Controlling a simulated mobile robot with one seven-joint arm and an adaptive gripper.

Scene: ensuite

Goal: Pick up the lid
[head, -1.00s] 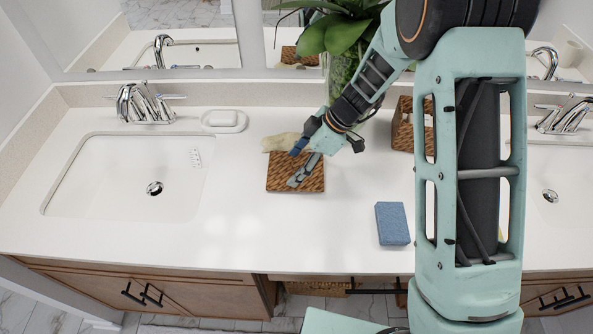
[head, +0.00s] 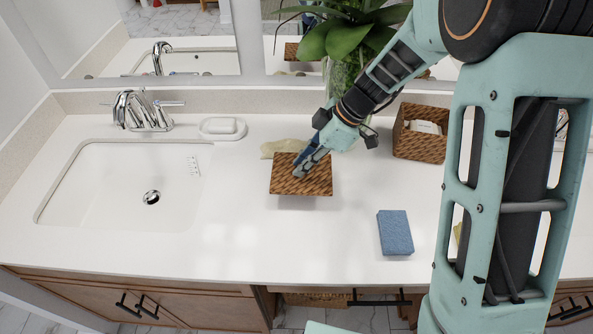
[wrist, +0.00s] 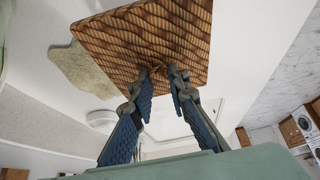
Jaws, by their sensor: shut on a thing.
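The lid (head: 287,186) is a flat, square, woven brown panel. It is held a little above the white counter in the head view, with a shadow beneath it. In the wrist view the lid (wrist: 180,30) fills the top middle. My gripper (head: 300,171) is over the lid's middle, its fingers pointing down.
An open woven basket (head: 420,145) with something white inside stands right of the lid. A blue sponge (head: 395,232) lies at the front. A beige cloth (head: 283,148) lies behind the lid. A soap dish (head: 222,128) and sink (head: 120,185) are left. A plant (head: 345,40) stands behind.

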